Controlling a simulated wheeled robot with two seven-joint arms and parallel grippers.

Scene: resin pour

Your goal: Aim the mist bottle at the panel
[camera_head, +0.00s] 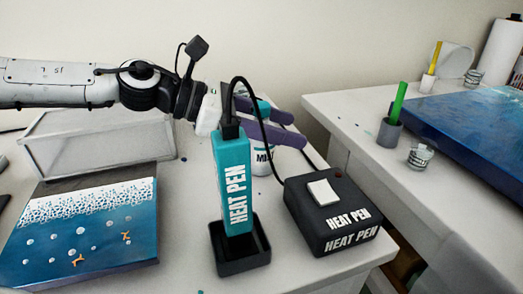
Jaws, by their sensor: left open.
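The mist bottle (262,160) stands on the table behind the heat pen. Its white lower body with dark lettering and a bit of its teal top show; the heat pen and my gripper hide the rest. My left gripper (295,128) reaches in from the left at the bottle's height, its purple fingers open and apart around or beside the bottle's upper part; I cannot tell whether they touch it. The panel (90,240), a blue sea picture with white foam and orange starfish, lies flat at the lower left. My right gripper is not in view.
The teal heat pen (232,180) stands upright in a black holder (242,265), its cable running to a black control box (330,212). A clear-walled box (95,150) stands behind the panel. A second table (345,108) at right holds cups and a blue board (480,130).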

